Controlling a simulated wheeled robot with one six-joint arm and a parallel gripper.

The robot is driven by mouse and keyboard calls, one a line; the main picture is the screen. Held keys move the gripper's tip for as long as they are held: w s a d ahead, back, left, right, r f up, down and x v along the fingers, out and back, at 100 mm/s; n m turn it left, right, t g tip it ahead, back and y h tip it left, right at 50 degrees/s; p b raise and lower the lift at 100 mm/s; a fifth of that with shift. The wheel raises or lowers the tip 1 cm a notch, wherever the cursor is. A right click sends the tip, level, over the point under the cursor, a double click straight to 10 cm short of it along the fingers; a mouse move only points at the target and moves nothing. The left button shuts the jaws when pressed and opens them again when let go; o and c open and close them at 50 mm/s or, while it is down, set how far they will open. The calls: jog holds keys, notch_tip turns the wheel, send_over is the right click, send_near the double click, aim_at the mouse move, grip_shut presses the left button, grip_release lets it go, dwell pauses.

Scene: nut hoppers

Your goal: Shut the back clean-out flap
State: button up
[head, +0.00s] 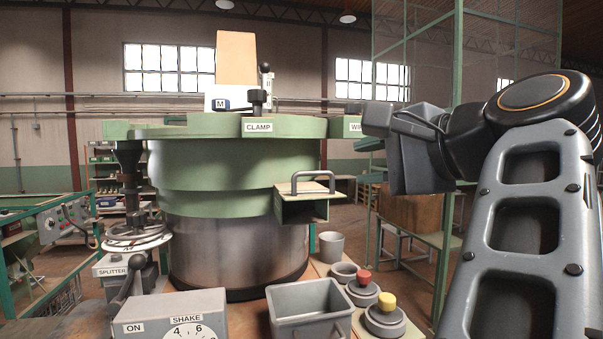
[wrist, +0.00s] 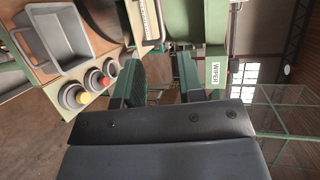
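A green box-like chute (head: 302,208) with a grey bar handle (head: 312,182) on top sticks out from the right side of the green bowl (head: 235,165). Its mouth looks dark and open. I cannot tell whether this is the back clean-out flap, and no label names it; the bowl's far side is hidden. My gripper (head: 378,120) is raised to the right of the bowl, near the WIPER label, apart from the chute and its handle. In the wrist view my gripper (wrist: 158,80) has its two fingers spread with an empty gap between them.
A green arm labelled WIPER (wrist: 215,72) is close beside my fingers. A grey bin (head: 310,310), red button (head: 364,278) and yellow button (head: 386,301) stand on the bench below. A SHAKE dial box (head: 170,318) is at front left. A green mesh cage (head: 415,60) stands behind my arm.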

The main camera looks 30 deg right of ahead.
aim_at(312, 173)
jog(key=p+x, duration=0.2)
jog(key=x, duration=1.1)
jog(key=shift+a+p, duration=0.1)
jog(key=shift+p, duration=0.3)
jog(key=shift+c, duration=0.3)
grip_shut()
